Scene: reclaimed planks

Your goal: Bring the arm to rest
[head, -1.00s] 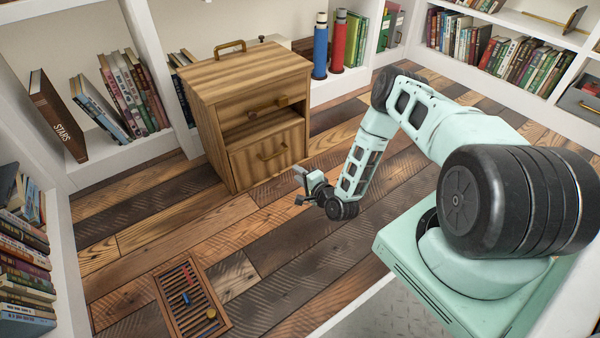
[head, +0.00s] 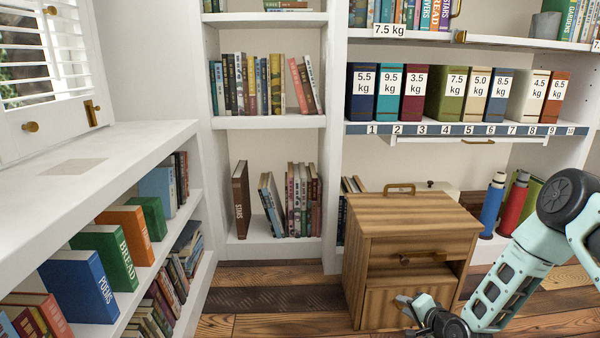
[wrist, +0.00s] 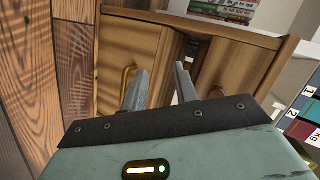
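My arm (head: 515,270) is mint green and reaches down from the right side of the head view. My gripper (head: 402,304) is low in front of the wooden cabinet (head: 412,232). In the wrist view, the two grey fingers of my gripper (wrist: 160,82) stand apart with nothing between them. The cabinet (wrist: 215,30) is beyond them, with a brass handle (wrist: 127,80) by the left finger. I cannot tell the exact gap between the fingers and the cabinet.
A white bookcase with weight-labelled volumes (head: 445,95) stands behind the cabinet. Blue and red cylinders (head: 493,200) are right of it. A low white shelf (head: 90,165) with books runs along the left. Plank floor (head: 275,300) is open left of the cabinet.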

